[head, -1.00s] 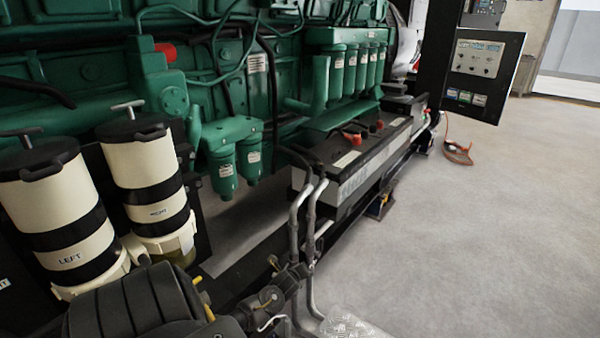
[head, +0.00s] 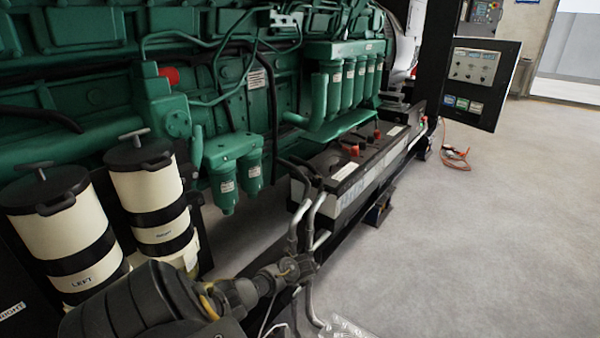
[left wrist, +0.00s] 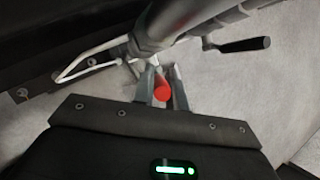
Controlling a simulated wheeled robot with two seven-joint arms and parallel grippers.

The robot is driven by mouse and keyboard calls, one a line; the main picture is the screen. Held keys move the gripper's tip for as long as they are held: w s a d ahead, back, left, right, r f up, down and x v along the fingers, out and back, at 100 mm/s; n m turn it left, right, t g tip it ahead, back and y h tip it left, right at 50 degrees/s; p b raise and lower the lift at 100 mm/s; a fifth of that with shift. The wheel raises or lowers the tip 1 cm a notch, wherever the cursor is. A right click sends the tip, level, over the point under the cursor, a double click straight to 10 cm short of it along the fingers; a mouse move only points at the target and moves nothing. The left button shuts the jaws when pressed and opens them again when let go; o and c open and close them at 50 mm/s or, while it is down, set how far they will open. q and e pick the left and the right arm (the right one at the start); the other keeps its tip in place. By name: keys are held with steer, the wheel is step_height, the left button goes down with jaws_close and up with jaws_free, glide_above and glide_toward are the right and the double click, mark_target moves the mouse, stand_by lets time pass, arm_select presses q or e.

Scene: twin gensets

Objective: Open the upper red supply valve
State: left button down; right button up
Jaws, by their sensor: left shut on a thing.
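My left gripper (head: 297,267) is at the grey pipes (head: 312,215) low beside the green engine. In the left wrist view its two fingers (left wrist: 161,82) are shut on a red-tipped valve handle (left wrist: 163,92), seen nearly end-on below a grey pipe (left wrist: 175,20). My right gripper is not in view.
A black battery box (head: 350,170) lies behind the pipes. A white bent rod (left wrist: 90,62) runs left of the fingers.

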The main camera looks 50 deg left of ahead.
arm_select(q)
steer(key=shift+w+g, duration=0.1)
steer(key=shift+g, duration=0.2)
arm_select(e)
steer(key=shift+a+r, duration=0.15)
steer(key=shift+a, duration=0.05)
arm_select(q)
steer(key=c, duration=1.4)
jaws_free()
